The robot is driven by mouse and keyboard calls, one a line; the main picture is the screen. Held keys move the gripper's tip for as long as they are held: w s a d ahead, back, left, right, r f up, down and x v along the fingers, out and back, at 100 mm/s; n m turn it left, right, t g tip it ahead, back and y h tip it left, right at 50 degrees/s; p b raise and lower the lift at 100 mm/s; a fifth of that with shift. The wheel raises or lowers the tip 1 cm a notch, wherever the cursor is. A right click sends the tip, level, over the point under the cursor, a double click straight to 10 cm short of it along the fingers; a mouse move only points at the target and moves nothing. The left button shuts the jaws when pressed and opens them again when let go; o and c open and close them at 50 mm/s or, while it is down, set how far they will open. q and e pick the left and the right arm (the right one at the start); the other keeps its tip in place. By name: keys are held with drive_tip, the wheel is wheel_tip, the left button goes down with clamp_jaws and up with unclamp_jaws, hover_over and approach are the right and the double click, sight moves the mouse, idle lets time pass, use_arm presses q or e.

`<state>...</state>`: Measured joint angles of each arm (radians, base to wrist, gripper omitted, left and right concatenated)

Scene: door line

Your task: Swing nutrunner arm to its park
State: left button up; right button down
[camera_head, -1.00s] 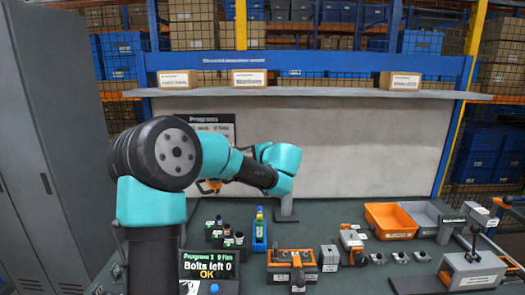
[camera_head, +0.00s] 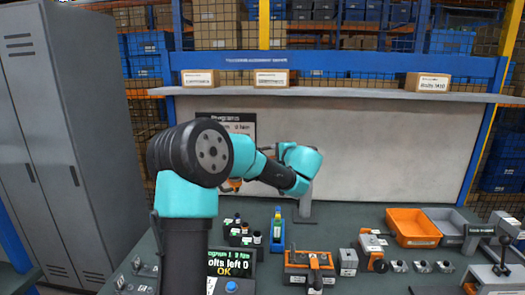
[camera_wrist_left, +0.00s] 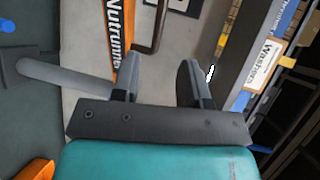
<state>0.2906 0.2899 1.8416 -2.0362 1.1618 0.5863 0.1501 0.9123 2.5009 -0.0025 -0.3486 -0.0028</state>
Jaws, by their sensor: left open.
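The nutrunner arm is mostly hidden behind my own left arm in the head view; a small orange part (camera_head: 235,185) shows below my forearm. A grey post (camera_head: 306,203) stands on the bench below my wrist. In the left wrist view an orange strip lettered "Nutrunner" (camera_wrist_left: 103,35) lies beyond the fingers, and a dark bent handle (camera_wrist_left: 152,22) shows beside it. My left gripper (camera_wrist_left: 160,80) is open, with nothing between its fingertips; the handle is just beyond them. In the head view its fingers are hard to make out. My right gripper is not in view.
A display (camera_head: 230,268) reads "Bolts left 0 OK". The bench holds an orange bin (camera_head: 412,228), a grey bin (camera_head: 447,225), an orange fixture (camera_head: 308,263) and small parts. A shelf (camera_head: 340,93) with boxes runs above the back panel. Grey lockers (camera_head: 75,130) stand left.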

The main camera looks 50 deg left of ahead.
use_arm(q)
drive_tip(key=x, duration=1.2)
drive_tip(key=shift+w+a+f, duration=0.1)
drive_tip(key=shift+a, duration=0.3)
clamp_jaws()
